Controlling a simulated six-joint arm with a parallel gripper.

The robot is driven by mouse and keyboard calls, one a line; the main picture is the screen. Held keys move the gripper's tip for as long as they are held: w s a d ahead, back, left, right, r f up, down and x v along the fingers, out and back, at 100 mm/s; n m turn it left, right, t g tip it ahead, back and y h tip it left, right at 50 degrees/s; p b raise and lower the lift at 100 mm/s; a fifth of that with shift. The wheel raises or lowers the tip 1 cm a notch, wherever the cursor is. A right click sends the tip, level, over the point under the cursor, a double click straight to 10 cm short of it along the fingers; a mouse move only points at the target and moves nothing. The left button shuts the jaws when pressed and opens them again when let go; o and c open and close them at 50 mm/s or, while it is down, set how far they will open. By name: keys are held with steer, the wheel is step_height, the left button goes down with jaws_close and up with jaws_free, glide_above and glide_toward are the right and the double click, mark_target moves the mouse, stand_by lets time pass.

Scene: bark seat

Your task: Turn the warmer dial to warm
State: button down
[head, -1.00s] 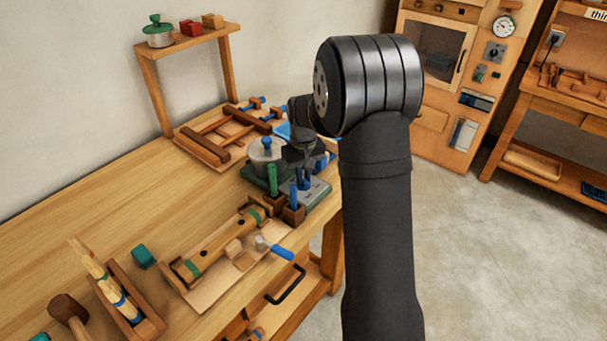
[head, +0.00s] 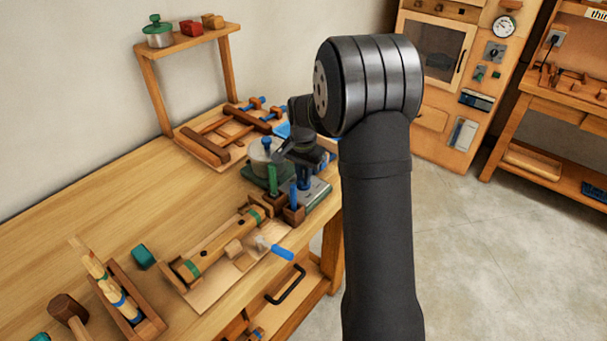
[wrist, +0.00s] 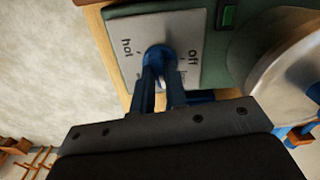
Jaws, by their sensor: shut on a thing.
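The warmer is a green base with a pale grey dial plate (wrist: 193,22) marked "hot" on the left and "off" on the right in the wrist view. The blue warmer dial (wrist: 160,54) sits between these words. My gripper (wrist: 162,76) is shut on the dial, with one blue finger on each side. A small white mark shows between the fingers; the fingers and gripper body hide the near part of the plate, and no "warm" label is visible. In the head view my gripper (head: 304,178) is over the warmer plate (head: 316,193), partly behind my arm.
A lidded metal pot (head: 260,158) stands on the warmer close beside my gripper. A green handle (head: 272,180) and a blue handle (head: 293,195) stand upright in wooden blocks in front. The table's right edge is close. A wooden clamp frame (head: 215,135) lies behind.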

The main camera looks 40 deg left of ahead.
steer(key=m, duration=0.5)
steer(key=shift+m, duration=0.3)
steer(key=m, duration=0.5)
steer(key=shift+m, duration=0.4)
steer(key=c, duration=1.4)
jaws_free()
steer(key=shift+c, duration=0.2)
step_height(320, 180, up, 18)
steer(key=shift+f, duration=0.25)
steer(key=shift+f, duration=0.1)
step_height(320, 180, down, 17)
steer(key=shift+f, duration=0.2)
